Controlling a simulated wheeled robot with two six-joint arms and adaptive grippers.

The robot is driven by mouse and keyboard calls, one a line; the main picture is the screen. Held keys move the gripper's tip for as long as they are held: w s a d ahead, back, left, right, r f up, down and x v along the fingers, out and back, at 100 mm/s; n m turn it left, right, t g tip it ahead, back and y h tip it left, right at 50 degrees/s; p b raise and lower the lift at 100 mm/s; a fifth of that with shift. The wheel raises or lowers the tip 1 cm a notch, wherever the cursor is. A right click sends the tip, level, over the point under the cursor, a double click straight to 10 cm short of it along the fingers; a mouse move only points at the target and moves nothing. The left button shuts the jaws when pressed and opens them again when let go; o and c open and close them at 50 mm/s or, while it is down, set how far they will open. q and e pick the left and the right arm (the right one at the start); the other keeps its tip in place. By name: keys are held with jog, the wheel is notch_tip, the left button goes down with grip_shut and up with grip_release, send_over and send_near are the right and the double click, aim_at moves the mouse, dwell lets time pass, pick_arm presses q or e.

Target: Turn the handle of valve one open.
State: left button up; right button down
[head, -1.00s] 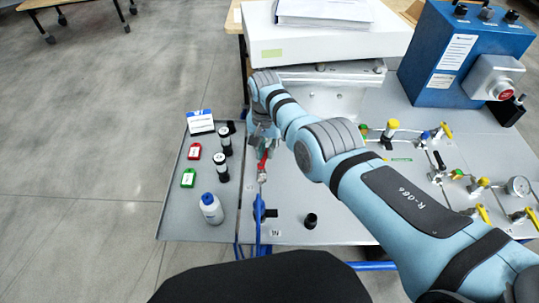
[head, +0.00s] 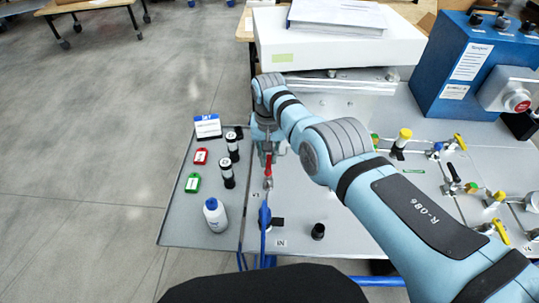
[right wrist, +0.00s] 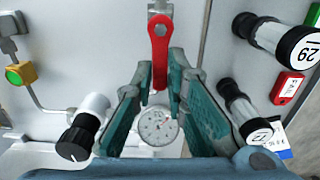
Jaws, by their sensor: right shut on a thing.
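The red handle of valve one (head: 268,166) stands near the left edge of the grey panel, close to a small label that seems to read V1. It points nearly straight up the picture. In the right wrist view the red handle (right wrist: 158,45) shows its rounded, holed end at the top. My right gripper (head: 266,141) reaches down to the handle from behind. In the right wrist view its teal fingers (right wrist: 159,88) are on both sides of the handle's lower end, shut on it. The exact contact is partly hidden. My left gripper is not in view.
A side tray (head: 172,215) at left holds a white bottle (head: 215,215), black-and-white vials (head: 227,174), and red and green tags. A blue fitting (head: 265,215) and black cap (head: 318,231) are in front. A pressure gauge (right wrist: 157,126) shows between the fingers. My arm covers the panel's middle.

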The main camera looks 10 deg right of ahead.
aim_at(269, 161)
jog(key=shift+s+f, duration=0.2)
jog(key=c, duration=1.6)
grip_release()
jog(key=shift+w+r, duration=0.1)
jog(key=shift+r, duration=0.05)
notch_tip(269, 161, up, 12)
